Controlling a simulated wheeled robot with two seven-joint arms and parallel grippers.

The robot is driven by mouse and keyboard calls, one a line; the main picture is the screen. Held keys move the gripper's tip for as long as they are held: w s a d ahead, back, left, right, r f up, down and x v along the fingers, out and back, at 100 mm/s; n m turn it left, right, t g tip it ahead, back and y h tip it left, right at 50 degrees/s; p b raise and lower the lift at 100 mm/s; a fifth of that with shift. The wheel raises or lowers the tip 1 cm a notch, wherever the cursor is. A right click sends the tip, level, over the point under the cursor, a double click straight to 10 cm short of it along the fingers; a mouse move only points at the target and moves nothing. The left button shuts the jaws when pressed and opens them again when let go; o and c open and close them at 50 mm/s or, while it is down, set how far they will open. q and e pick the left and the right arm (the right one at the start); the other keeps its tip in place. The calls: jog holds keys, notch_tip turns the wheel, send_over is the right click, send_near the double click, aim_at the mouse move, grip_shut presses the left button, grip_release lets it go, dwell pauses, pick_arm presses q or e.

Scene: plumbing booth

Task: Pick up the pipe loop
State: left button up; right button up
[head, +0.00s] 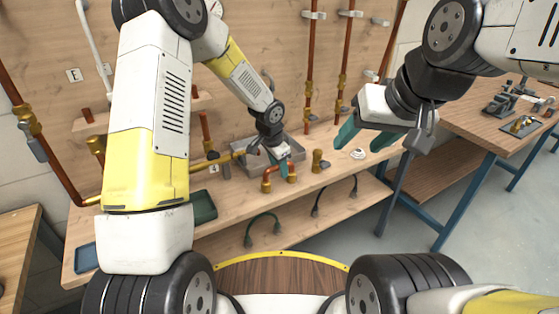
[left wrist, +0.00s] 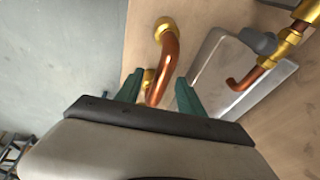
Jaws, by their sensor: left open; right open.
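The pipe loop (head: 267,178) is a bent copper pipe with brass ends at the front of the workbench, just before the grey metal tray. In the left wrist view the loop (left wrist: 169,58) stands between the two green fingers, which are apart. My left gripper (head: 283,166) is open and right above and behind the loop, hiding part of it. I cannot tell whether a finger touches it. My right gripper (head: 364,140) is open and empty, up over the right part of the bench, away from the loop.
The grey tray (head: 232,168) lies behind the loop. A brass fitting (head: 318,160) stands to its right, with a round white piece (head: 358,153) further right. Copper pipes (head: 310,70) rise along the wall. A dark green tray (head: 203,207) is at the left front.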

pick_arm(q)
jog(key=shift+w+f, duration=0.1)
jog(key=shift+f, duration=0.35)
jog(key=shift+c, duration=0.3)
grip_shut()
jog(key=shift+r, duration=0.15)
